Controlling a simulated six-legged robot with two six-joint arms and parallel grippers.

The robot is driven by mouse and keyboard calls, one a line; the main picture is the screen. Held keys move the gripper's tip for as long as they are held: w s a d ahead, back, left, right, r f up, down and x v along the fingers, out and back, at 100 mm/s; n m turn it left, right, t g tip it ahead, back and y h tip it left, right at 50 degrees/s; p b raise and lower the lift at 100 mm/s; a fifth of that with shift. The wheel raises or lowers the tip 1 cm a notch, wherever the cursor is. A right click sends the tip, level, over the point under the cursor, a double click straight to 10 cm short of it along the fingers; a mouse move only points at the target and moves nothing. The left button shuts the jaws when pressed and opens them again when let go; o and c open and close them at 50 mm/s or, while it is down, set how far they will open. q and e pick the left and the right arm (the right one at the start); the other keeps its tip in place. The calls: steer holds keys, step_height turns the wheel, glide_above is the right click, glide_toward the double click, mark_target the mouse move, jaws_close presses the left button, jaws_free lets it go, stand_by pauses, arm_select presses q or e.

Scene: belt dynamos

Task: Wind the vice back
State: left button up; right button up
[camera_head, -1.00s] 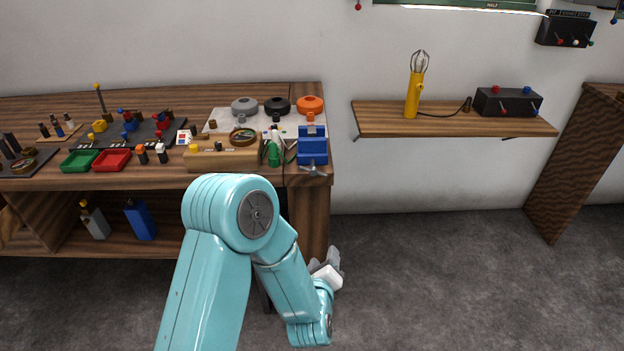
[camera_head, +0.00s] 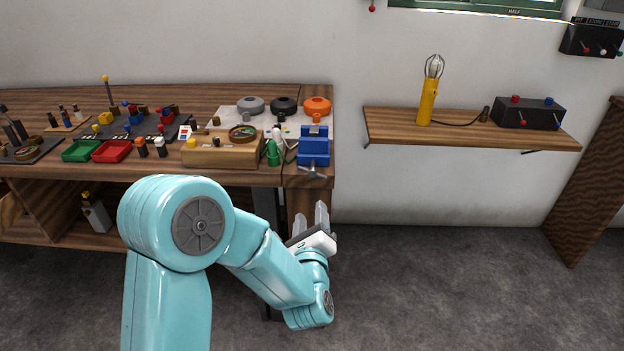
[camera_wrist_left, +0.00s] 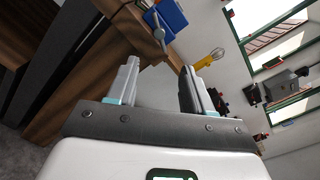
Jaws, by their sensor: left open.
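The blue vice (camera_head: 313,147) is fixed at the right front corner of the wooden workbench, with a grey handle (camera_head: 313,172) at its front, over the bench edge. In the left wrist view the blue vice (camera_wrist_left: 171,14) and its handle (camera_wrist_left: 157,26) show at the top, beyond the fingers. My left gripper (camera_head: 312,218) is open and empty, below and in front of the vice, apart from it. In the left wrist view the two fingers of my left gripper (camera_wrist_left: 160,82) stand wide apart. My right gripper is not in view.
The workbench (camera_head: 230,172) carries a wooden box (camera_head: 222,153), a green bottle (camera_head: 273,152), red and green trays and several small parts left of the vice. A wall shelf (camera_head: 470,130) with a yellow lamp (camera_head: 427,102) is at right. The floor between is clear.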

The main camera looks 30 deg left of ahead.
mark_target(312, 174)
arm_select(q)
steer(key=x, duration=1.5)
steer(key=shift+p, duration=0.35)
jaws_close()
